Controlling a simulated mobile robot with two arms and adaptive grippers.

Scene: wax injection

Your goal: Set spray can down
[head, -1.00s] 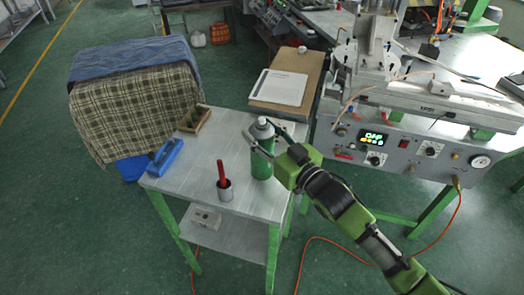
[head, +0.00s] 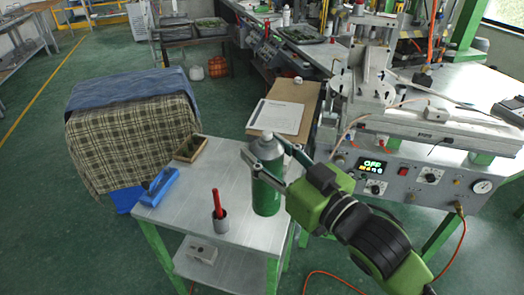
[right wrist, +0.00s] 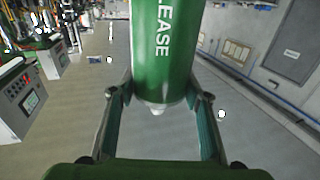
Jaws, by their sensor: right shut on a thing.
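The spray can (head: 266,188) is green with a grey top, and stands upright in my right gripper (head: 266,165). The fingers are shut around it from both sides. It overlaps the right part of the small grey table (head: 170,215); I cannot tell for sure if its base is clear of the top. My left gripper is not in view.
A clipboard (head: 277,117) lies behind. The wax machine (head: 400,165) is to the right. The table's middle is bare.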

